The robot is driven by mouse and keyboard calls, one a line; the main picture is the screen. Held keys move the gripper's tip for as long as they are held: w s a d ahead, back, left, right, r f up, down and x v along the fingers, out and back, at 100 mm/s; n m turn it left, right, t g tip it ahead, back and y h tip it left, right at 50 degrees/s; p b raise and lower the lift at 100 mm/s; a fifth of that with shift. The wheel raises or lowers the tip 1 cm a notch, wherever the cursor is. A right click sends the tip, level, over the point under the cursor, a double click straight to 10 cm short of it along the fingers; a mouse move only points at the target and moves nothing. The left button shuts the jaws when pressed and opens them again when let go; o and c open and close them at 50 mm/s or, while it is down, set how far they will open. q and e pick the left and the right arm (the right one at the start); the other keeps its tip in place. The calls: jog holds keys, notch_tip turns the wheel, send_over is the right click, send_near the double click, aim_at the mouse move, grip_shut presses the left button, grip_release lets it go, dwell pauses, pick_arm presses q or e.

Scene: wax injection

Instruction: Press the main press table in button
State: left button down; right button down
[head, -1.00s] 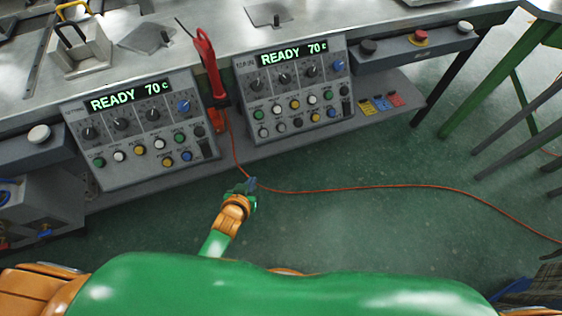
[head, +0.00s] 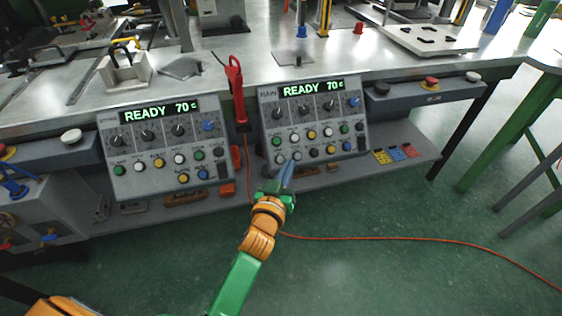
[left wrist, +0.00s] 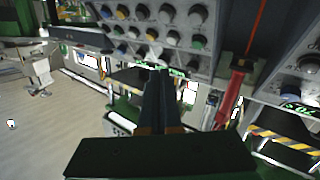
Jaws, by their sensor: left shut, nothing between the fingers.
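The right control panel (head: 268,108) seems labelled MAIN and its display reads READY 70 c. It carries two rows of small coloured buttons under its knobs. The button labels are too small to read, so I cannot tell which is table in. My left gripper (head: 289,168) is shut and empty, its blue-grey fingers pointing up at the lower-left buttons, close by a white button (head: 296,156). Contact cannot be told. In the left wrist view the closed fingers (left wrist: 160,85) point at the panel's buttons and knobs above. My right gripper is not in view.
A similar panel (head: 160,125) stands to the left, also reading READY 70 c. A red tool (head: 236,92) hangs between the panels, with an orange cable (head: 400,238) running across the floor. A shelf (head: 400,167) with coloured items lies below.

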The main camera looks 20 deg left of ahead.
aim_at(281, 165)
pick_arm(q)
jog(key=shift+w+a+f+b, duration=0.6)
jog(key=shift+w+f+b, duration=0.25)
jog(key=shift+f+b, duration=0.05)
jog(key=shift+w+a+f+b, duration=0.55)
jog(key=shift+w+f+b, duration=0.3)
jog(key=shift+w+b, duration=0.05)
jog(key=shift+w+a+f+b, duration=0.6)
jog(key=shift+w+f+b, duration=0.25)
jog(key=shift+f+b, duration=0.05)
jog(key=shift+w+a+f, duration=0.2)
jog(key=shift+w+f, duration=0.05)
jog(key=shift+f, duration=0.05)
